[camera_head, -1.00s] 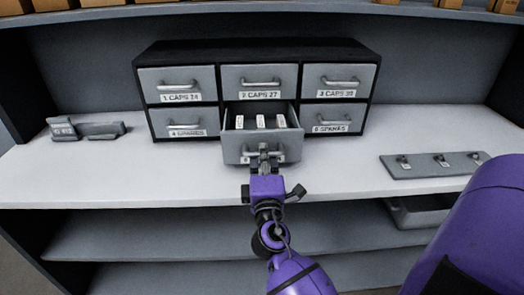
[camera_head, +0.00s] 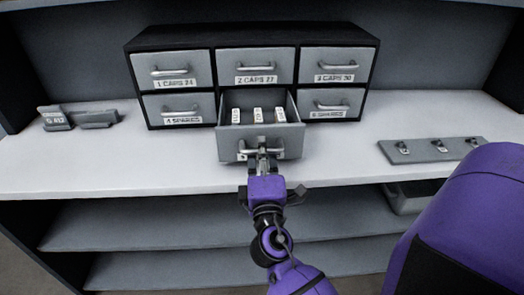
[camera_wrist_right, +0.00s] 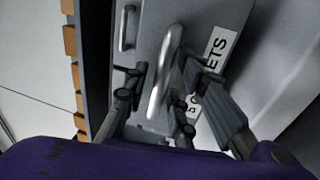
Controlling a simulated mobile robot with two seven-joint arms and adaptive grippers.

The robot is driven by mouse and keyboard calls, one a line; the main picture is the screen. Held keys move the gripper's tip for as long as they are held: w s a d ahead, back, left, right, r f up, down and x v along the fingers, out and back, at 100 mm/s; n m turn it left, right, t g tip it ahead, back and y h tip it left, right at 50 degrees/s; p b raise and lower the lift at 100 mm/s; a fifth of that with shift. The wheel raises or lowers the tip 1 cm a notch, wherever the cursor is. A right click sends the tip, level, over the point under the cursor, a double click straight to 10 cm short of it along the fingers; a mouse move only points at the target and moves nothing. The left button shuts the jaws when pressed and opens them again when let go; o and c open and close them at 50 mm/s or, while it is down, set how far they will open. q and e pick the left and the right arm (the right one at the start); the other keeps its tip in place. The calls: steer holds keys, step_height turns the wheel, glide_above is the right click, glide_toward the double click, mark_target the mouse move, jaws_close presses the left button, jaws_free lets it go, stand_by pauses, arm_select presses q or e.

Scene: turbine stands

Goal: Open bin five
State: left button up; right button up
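The grey cabinet has a black frame (camera_head: 250,37) and two rows of labelled drawers. The lower middle drawer, bin five (camera_head: 229,147), stands pulled out, with several small white-labelled items (camera_head: 258,116) inside. My right gripper (camera_head: 263,163) is at the front of this drawer. In the right wrist view its fingers (camera_wrist_right: 160,80) lie on both sides of the metal handle (camera_wrist_right: 161,92), close against it. Part of the drawer's label (camera_wrist_right: 218,50), ending in "ETS", shows behind the fingers. My left gripper is out of view.
The other drawers are shut, such as drawer two (camera_head: 256,62). A grey plate with small hooks (camera_head: 432,150) lies at the right of the white worktop (camera_head: 100,170). A grey bracket (camera_head: 98,118) stands at the left. Shelves (camera_head: 130,225) lie below.

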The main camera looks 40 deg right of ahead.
steer(key=shift+s+a+f, duration=0.15)
steer(key=shift+s+a, duration=0.05)
steer(key=shift+s, duration=0.1)
steer(key=v, duration=1.1)
steer(key=shift+s, duration=0.2)
